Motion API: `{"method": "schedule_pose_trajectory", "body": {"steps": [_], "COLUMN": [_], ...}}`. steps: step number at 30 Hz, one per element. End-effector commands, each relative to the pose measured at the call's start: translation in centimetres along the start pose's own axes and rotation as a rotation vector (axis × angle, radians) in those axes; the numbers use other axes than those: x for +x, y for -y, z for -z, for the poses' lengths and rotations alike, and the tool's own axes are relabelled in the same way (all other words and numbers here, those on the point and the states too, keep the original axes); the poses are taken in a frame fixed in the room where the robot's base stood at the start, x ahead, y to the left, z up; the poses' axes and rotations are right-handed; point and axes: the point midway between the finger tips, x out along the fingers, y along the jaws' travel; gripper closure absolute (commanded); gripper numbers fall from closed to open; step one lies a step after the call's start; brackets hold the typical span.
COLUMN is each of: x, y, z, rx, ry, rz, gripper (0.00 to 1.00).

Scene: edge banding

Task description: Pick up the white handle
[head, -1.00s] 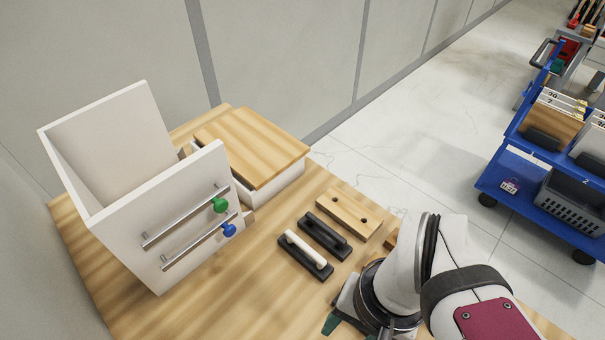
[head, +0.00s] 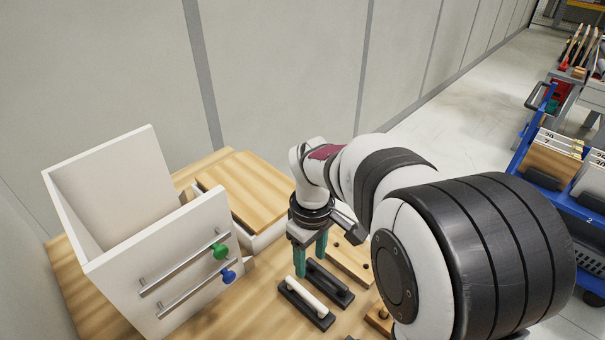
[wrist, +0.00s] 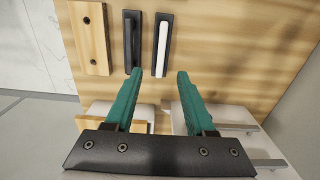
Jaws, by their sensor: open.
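The white handle (head: 306,296) lies on a black base (head: 322,318) on the wooden table, in front of the drawer box. It also shows in the wrist view (wrist: 162,49), upright in the picture and just beyond the fingertips. My gripper (head: 310,262) points down, with two green fingers spread apart and nothing between them. In the head view it is above and behind the white handle. In the wrist view the open fingers (wrist: 157,72) sit short of the handle, which lies between their lines. The gripper does not appear to touch it.
A black handle on a black base (head: 329,283) lies beside the white one. A wooden block with holes (head: 349,262) is past it. A white drawer box (head: 150,235) with bar handles and green and blue knobs stands left. A wood-topped white box (head: 245,190) stands behind.

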Motion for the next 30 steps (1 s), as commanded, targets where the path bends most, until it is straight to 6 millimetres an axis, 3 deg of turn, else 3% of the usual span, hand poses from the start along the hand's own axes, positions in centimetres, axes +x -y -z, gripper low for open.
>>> {"method": "schedule_pose_trajectory", "body": {"steps": [6,18,22,28,30], "x": [6.2,13.3,14.7,14.7,14.7], "y": [0.1,0.4,0.4,0.3,0.3], "z": [-0.2,0.2,0.2,0.2,0.2], "rx": [0.002,0.004,0.005,0.006,0.006], "ry": [0.006,0.005,0.002,0.001,0.001], "rz": [0.005,0.004,0.002,0.001,0.001], "gripper": [0.45,0.45,0.45,0.45,0.58]}}
